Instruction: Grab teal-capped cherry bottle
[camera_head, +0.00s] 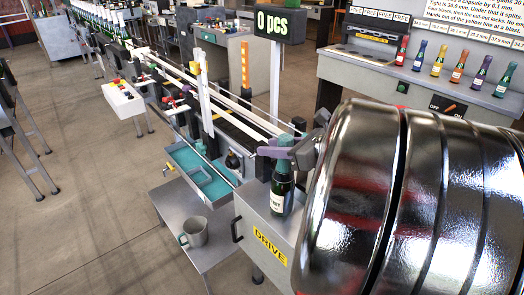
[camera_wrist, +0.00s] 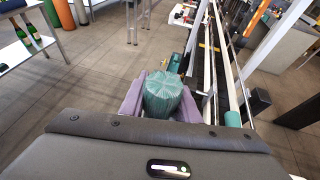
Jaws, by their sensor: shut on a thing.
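The teal-capped bottle (camera_head: 281,190) is dark green with a pale label and stands upright at the top of the grey drive cabinet. In the wrist view the crinkled teal cap (camera_wrist: 162,88) sits between the two purple fingers of my gripper (camera_wrist: 160,96). The bottle's body is hidden below the cap in that view. I cannot tell whether the bottle's base touches the cabinet. My shiny arm covers the right of the head view.
The drive cabinet (camera_head: 258,228) stands at the conveyor's near end. A teal tray (camera_head: 192,172) and a grey mug (camera_head: 194,231) on a low table are to its left. A back counter (camera_head: 440,84) holds several bottles with coloured caps. A counter sign (camera_head: 274,22) reads 0 pcs.

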